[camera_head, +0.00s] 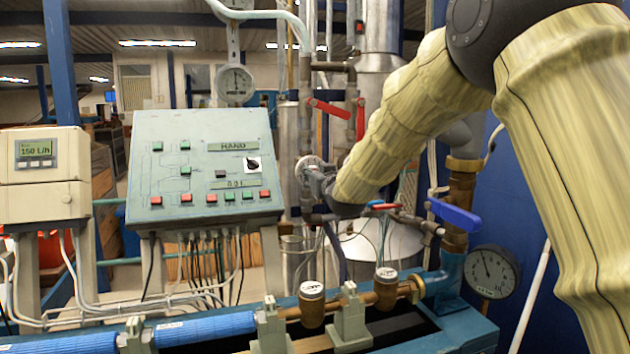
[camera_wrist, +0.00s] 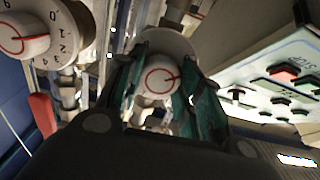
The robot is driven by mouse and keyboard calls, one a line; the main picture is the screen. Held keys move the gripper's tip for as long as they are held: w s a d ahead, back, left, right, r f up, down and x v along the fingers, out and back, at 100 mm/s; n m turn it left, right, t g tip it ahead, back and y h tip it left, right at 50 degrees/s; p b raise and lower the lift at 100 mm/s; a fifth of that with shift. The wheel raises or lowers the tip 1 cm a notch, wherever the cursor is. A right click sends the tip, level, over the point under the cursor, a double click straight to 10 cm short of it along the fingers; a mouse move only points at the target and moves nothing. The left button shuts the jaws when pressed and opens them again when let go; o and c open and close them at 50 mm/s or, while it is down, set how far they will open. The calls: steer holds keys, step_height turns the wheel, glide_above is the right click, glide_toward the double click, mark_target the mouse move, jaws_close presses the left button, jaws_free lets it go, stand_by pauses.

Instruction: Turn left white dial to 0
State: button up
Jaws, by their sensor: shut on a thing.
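The left white dial (camera_wrist: 159,82) sits between the two greenish fingers of my gripper (camera_wrist: 160,92) in the wrist view. The fingers are shut on its sides. It has a red ring and a red pointer line toward the right of the picture; its scale numbers cannot be read. In the head view the white dial plate (camera_head: 307,165) shows at my gripper (camera_head: 317,180), partly covered by it. A second white dial (camera_wrist: 28,38), with a red pointer and black numbers, is at the upper left of the wrist view, apart from my gripper.
A grey-green control panel (camera_head: 150,165) with buttons stands left of my gripper. Red valve levers (camera_head: 328,108) are above it, and a blue lever (camera_head: 453,215) is to the right. Pipes surround the dial. A red handle (camera_wrist: 42,115) is near my gripper in the wrist view.

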steer(key=shift+f+n+b, duration=0.25)
steer(key=shift+n+b, duration=0.05)
steer(key=shift+n, duration=0.5)
steer(key=o, duration=0.9)
steer(key=shift+o, duration=0.7)
steer(key=shift+r, duration=0.15)
steer(key=shift+s, duration=0.1)
steer(key=v, duration=1.1)
steer(key=shift+s+d, duration=0.2)
steer(key=shift+s, duration=0.15)
